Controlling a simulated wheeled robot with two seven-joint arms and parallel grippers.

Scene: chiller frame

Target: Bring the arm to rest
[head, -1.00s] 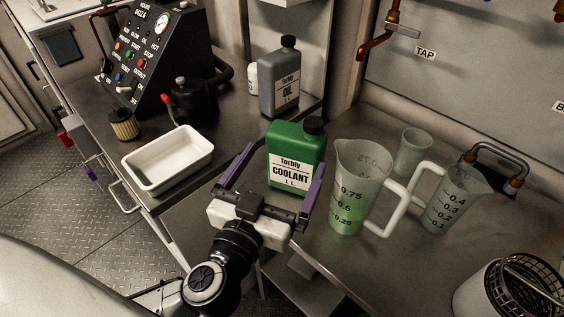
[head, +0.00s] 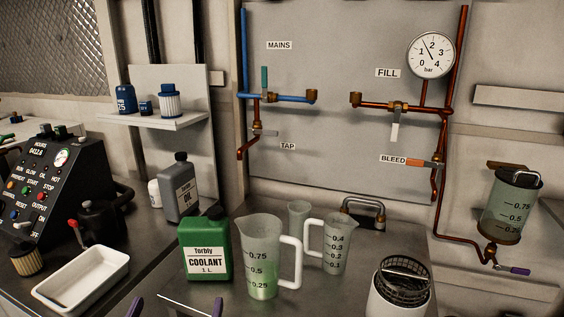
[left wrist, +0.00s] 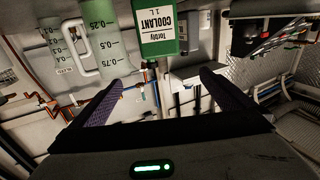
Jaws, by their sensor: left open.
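My left gripper (head: 178,307) shows only as two purple fingertips at the bottom edge of the head view. It is open and empty, on the near side of the green coolant bottle (head: 206,250), which stands upright on the bench. In the left wrist view the spread fingers (left wrist: 160,85) have nothing between them. The coolant bottle (left wrist: 162,28) shows beyond their tips, apart from them. My left arm is otherwise out of the head view. My right gripper is not in view.
A measuring jug (head: 262,262) with pale green liquid stands just right of the bottle. A smaller jug (head: 332,248), a white tray (head: 82,282), a grey oil bottle (head: 180,190) and a basket-topped canister (head: 400,290) also stand around. Pipes and valves line the back wall.

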